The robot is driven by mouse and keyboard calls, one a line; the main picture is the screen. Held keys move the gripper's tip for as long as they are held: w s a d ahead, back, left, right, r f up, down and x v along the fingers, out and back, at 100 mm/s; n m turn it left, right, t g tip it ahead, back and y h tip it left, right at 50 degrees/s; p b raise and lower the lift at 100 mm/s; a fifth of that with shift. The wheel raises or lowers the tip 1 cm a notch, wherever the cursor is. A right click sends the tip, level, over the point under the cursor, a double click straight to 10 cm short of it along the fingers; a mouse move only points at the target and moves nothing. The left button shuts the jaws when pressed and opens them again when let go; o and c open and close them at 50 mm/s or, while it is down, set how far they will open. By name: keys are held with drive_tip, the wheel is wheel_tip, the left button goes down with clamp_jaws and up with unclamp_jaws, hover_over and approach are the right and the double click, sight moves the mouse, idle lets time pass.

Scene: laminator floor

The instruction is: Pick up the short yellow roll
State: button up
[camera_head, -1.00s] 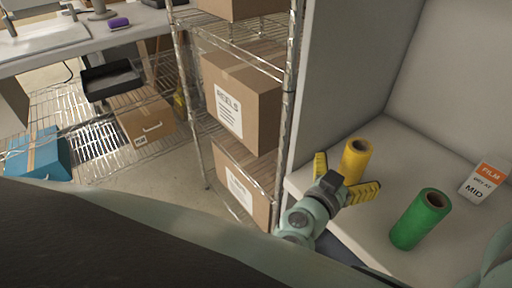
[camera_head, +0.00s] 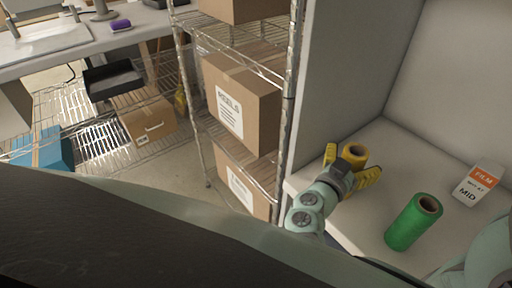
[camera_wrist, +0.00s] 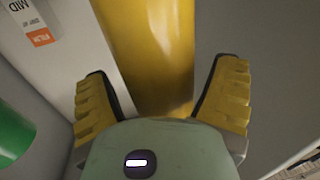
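The short yellow roll (camera_head: 355,154) stands upright on the white shelf, near its left front edge. My gripper (camera_head: 352,168) is at the roll, with its yellow fingers on either side of it and the wrist hiding the roll's lower part. In the wrist view the yellow roll (camera_wrist: 155,50) fills the upper middle between the two fingers. The fingers (camera_wrist: 162,92) are open, with a gap visible on the right side and a smaller one on the left.
A taller green roll (camera_head: 413,222) stands to the right on the shelf (camera_head: 375,205). A film label card (camera_head: 478,186) stands behind it. A cabinet wall rises at the left of the shelf, beside a wire rack with boxes (camera_head: 240,105).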

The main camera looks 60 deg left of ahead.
drive_tip(key=c, duration=1)
drive_tip(key=shift+c, duration=0.7)
drive_tip(key=shift+r, duration=0.2)
